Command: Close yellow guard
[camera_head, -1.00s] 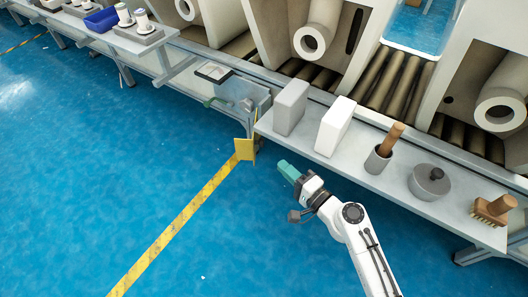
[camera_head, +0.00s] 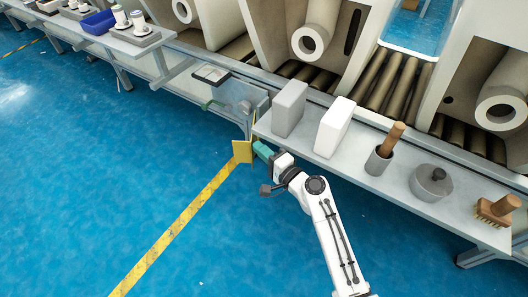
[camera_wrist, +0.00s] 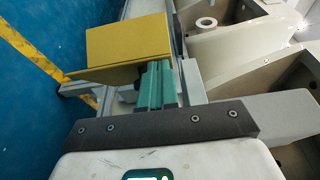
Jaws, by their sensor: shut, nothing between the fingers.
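The yellow guard (camera_head: 243,150) stands upright at the left end of the shelf, beside the grey bench, and sticks out over the floor side. In the wrist view it shows as a wide yellow plate (camera_wrist: 128,47) with a lower flap just ahead of the fingers. My gripper (camera_head: 261,150) has green fingers that are shut and empty. The fingertips are close to the guard's right side; I cannot tell whether they touch it. The fingers (camera_wrist: 155,85) also show in the wrist view and hide a little of the guard's lower right part.
The blue floor in front is clear.

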